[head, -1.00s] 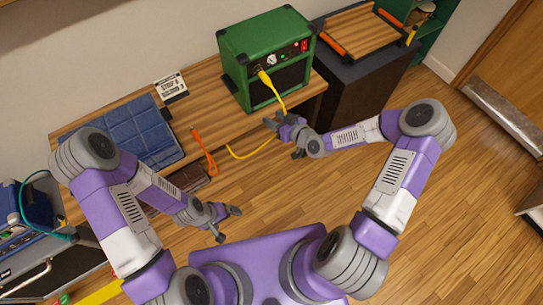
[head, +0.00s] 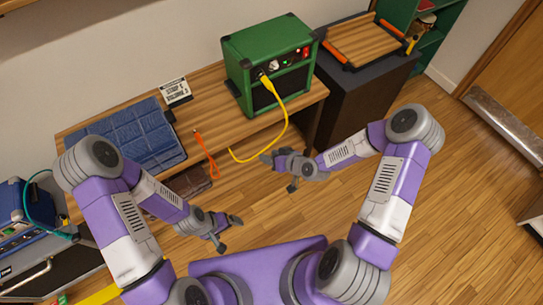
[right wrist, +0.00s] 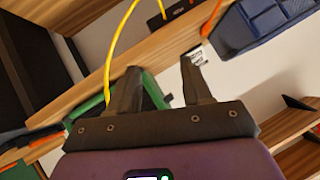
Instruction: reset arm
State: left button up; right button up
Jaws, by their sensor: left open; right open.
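My left gripper (head: 227,232) is open and empty, low in front of the wooden table at the left. My right gripper (head: 277,172) is open and empty in front of the table, apart from the yellow cable. In the right wrist view its two dark fingers (right wrist: 155,90) stand apart with nothing between them. A green amp (head: 267,62) stands on the wooden table (head: 207,92). A yellow cable (head: 287,118) is plugged into the amp's front and hangs in a loop past the table edge. It also shows in the right wrist view (right wrist: 112,50).
A blue padded case (head: 128,135), an orange cable (head: 205,150) and a small sign (head: 175,90) are on the table. A dark cabinet (head: 365,85) with a wooden tray (head: 362,40) stands right of it. Blue equipment (head: 25,215) is at far left.

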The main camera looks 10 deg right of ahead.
dwell(0.3)
jog(key=s+f+m+g+h, duration=0.1)
jog(key=s+f+g, duration=0.3)
jog(key=s, duration=0.5)
jog(key=s+f+m+g+h, duration=0.1)
jog(key=s+f+m+g, duration=0.2)
jog(key=s, duration=0.7)
jog(key=shift+s+a+f+m+g+h, duration=0.3)
jog(key=shift+f+g, duration=0.2)
jog(key=shift+f, duration=0.15)
